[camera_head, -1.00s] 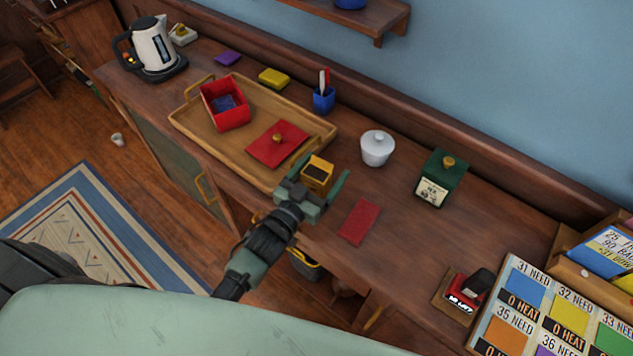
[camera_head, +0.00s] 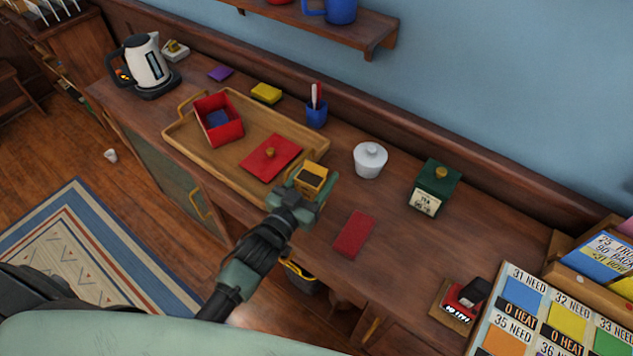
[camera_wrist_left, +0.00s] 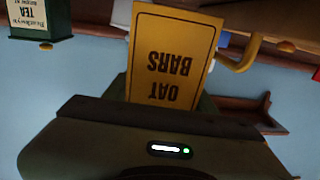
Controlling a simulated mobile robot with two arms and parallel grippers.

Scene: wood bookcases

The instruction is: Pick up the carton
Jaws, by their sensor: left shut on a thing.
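The carton (camera_head: 311,177) is a small yellow box with a dark patch on its face. In the left wrist view the carton (camera_wrist_left: 170,55) shows the words "OAT BARS", upside down. My left gripper (camera_head: 307,188) is shut on it, at the front right corner of the wooden tray. The gripper hides the carton's lower part, and I cannot tell whether the carton touches the counter. In the left wrist view the gripper body covers the carton's lower end. My right gripper is not in view.
The wooden tray (camera_head: 180,133) holds an open red box (camera_head: 219,119) and a red lid (camera_head: 272,157).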

